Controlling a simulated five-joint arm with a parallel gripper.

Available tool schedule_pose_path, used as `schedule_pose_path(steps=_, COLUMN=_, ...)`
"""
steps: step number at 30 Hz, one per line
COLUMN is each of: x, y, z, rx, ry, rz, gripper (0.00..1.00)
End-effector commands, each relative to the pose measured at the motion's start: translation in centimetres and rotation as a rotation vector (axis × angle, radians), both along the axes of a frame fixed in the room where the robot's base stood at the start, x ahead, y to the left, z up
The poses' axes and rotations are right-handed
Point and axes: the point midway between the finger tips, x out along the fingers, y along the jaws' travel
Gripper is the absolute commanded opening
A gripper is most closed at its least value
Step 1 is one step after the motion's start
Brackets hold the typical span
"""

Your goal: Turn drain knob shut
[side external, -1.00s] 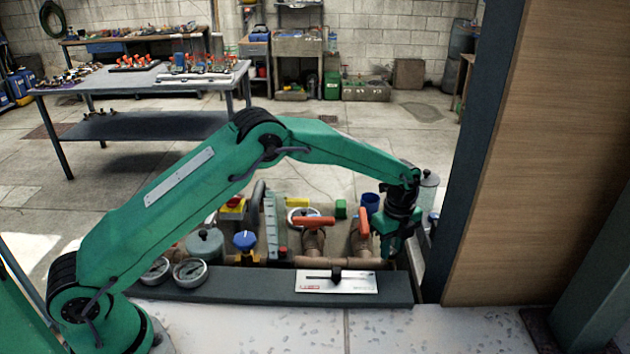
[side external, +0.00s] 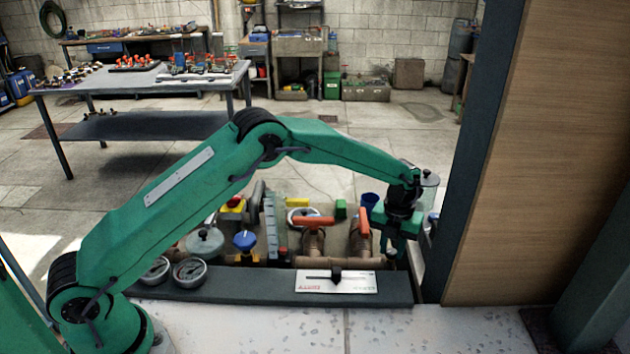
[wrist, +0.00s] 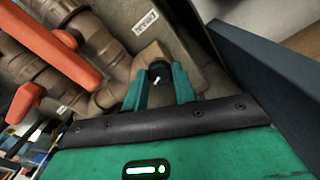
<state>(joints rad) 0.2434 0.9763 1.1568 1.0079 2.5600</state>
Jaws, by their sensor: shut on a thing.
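The drain knob (wrist: 157,72) is a small black knob with a white pointer mark, on a tan pipe fitting in the wrist view. A label (wrist: 145,22) lies on the panel beside it, too small and turned to read surely. My gripper (wrist: 161,76) has its two green fingers shut on the knob, one on each side. In the side external view my gripper (side external: 399,247) points down at the right end of the pipework, and the knob is hidden there.
Two orange valve handles (side external: 314,222) (side external: 364,224) stand left of my gripper. A blue knob (side external: 245,240), gauges (side external: 190,271) and a blue cup (side external: 370,201) are also in the pit. A wooden panel (side external: 530,150) rises close on the right.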

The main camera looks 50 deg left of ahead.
Motion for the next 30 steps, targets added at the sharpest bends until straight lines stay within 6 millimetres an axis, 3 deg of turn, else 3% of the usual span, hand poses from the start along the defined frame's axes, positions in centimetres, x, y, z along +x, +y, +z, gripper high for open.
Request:
schedule_pose_path(steps=13, x=-0.11, y=-0.08, z=0.22, rx=0.001, ry=0.003, rz=-0.304, gripper=0.04)
schedule_pose_path(steps=30, x=-0.1, y=-0.08, z=0.22, rx=0.0, ry=0.003, rz=-0.356, gripper=0.04)
